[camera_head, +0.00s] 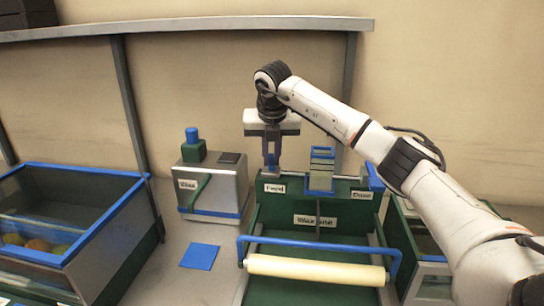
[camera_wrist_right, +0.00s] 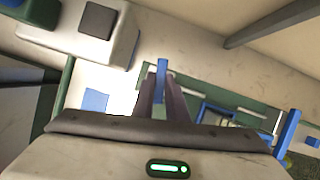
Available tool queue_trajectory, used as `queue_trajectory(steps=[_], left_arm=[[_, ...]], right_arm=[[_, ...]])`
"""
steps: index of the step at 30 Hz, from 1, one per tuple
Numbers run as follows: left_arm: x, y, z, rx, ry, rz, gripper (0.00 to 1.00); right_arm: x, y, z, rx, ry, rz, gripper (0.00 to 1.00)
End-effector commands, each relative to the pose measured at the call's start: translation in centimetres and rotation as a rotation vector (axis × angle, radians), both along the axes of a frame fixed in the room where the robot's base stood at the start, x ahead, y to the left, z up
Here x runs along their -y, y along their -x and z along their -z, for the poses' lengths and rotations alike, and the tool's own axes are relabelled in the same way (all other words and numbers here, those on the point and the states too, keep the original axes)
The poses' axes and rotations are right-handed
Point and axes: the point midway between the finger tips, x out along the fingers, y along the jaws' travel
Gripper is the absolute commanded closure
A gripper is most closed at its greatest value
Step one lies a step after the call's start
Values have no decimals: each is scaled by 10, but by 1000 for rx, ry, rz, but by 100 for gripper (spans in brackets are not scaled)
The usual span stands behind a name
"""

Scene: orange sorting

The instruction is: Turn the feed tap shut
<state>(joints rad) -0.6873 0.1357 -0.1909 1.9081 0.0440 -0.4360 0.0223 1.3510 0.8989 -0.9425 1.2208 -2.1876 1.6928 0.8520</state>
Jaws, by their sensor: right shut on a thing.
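The feed tap is a narrow blue lever (camera_wrist_right: 161,68) standing up between my right fingers in the right wrist view. In the head view it is at the "Feed" label on the green wax unit (camera_head: 316,220), and my fingers mostly hide it. My right gripper (camera_head: 271,158) points down from above and is shut on the lever. Its two dark fingers (camera_wrist_right: 160,95) lie on either side of the lever in the wrist view. My left gripper is not in view.
A second blue lever (camera_head: 375,178) stands by the "Done" label. A pale roller (camera_head: 315,270) and blue bar cross the front of the wax unit. A grey box (camera_head: 213,185) with a green handle stands left. A blue-rimmed bin (camera_head: 85,175) holds fruit. A shelf post rises behind.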

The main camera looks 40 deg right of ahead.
Motion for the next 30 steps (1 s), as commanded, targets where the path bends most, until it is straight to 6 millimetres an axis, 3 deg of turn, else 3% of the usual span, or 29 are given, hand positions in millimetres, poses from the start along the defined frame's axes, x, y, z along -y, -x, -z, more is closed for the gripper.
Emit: queue_trajectory(steps=[12,28,29,30], left_arm=[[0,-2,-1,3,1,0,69],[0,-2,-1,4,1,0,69],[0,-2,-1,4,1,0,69],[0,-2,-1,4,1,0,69]], right_arm=[[-1,-1,0,0,-1,182,100],[-1,-1,0,-1,-2,205,100],[-1,-1,0,0,-1,205,86],[-1,-1,0,0,-1,205,79]])
